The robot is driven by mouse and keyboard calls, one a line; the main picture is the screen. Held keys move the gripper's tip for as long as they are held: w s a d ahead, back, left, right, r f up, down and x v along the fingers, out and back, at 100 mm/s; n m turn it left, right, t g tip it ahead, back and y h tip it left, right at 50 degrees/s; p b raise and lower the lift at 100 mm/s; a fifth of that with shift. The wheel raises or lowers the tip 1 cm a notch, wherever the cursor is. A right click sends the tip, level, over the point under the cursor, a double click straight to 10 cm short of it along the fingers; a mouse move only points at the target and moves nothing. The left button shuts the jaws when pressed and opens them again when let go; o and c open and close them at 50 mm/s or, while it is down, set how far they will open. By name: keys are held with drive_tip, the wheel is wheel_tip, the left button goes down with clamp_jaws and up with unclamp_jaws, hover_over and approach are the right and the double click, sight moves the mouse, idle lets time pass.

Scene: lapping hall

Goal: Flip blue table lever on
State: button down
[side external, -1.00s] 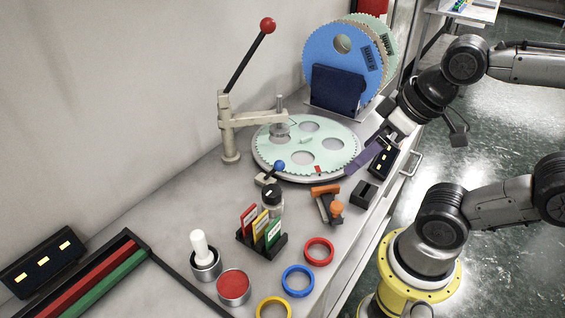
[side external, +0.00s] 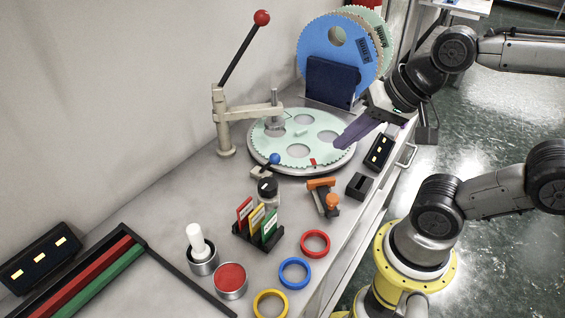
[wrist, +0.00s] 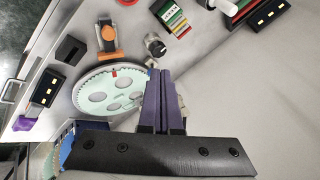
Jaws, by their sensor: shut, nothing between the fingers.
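The blue table lever (side external: 275,158) is a small lever with a blue ball knob on a light base, at the front left edge of the round table. The pale green toothed disc (side external: 272,149) lies on that round table. My gripper (side external: 339,143) has long purple fingers, shut and empty. In the side view its tips appear over the right part of the disc, apart from the blue knob and to its right. In the wrist view the gripper (wrist: 160,72) points past the disc (wrist: 88,95); its fingers hide part of the disc's edge, and the blue knob is not clear there.
Bare bench lies left of the post.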

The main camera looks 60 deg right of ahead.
sight(269, 165)
drive_tip(key=w+f+m+y, duration=0.15)
drive_tip(key=w+m, duration=0.35)
drive_tip(key=m, duration=0.6)
drive_tip(key=w+f+m+h, duration=0.15)
drive_tip(key=w+m, duration=0.25)
drive_tip(key=m, duration=0.8)
drive_tip(key=w+d+f+m+g, duration=0.2)
drive_tip(key=w+d+f+m, duration=0.1)
drive_tip(key=d+f+m, duration=0.3)
wheel_tip(269, 165, down, 4)
drive_tip(key=m, duration=0.2)
drive_tip(key=shift+d+m+y, duration=0.25)
drive_tip(key=shift+m+y, duration=0.15)
drive_tip(key=shift+x, duration=4.85)
drive_tip(key=shift+w+d+r, duration=0.45)
drive_tip(key=shift+w+r, duration=0.05)
drive_tip(key=shift+w, duration=0.1)
drive_tip(key=shift+w+d+r, duration=0.45)
drive_tip(key=shift+w, duration=0.15)
